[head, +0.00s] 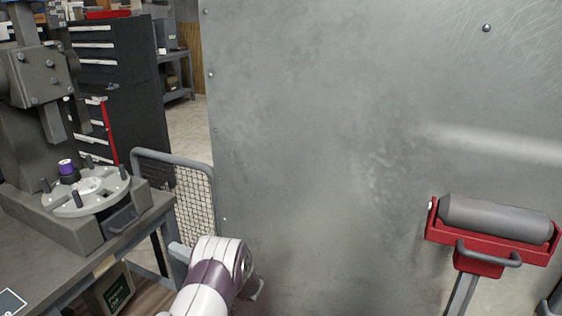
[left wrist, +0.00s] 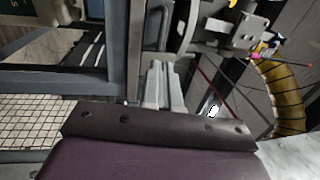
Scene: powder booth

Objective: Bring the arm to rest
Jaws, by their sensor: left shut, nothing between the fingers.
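My left arm (head: 213,275), white and purple, reaches in from the bottom of the head view, near the front of a large grey metal panel. My left gripper (left wrist: 163,88) shows in the left wrist view, with its two pale fingers together and nothing between them. In that view it points toward grey frame parts, and I cannot tell how far away they are. My right gripper is in neither view.
A workbench (head: 30,238) with a press and a round fixture (head: 85,192) stands left. A mesh guard (head: 190,205) is beside it. The metal panel (head: 330,130) fills the middle. A red roller stand (head: 480,262) is right. A yellow ribbed hose (left wrist: 280,90) shows in the wrist view.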

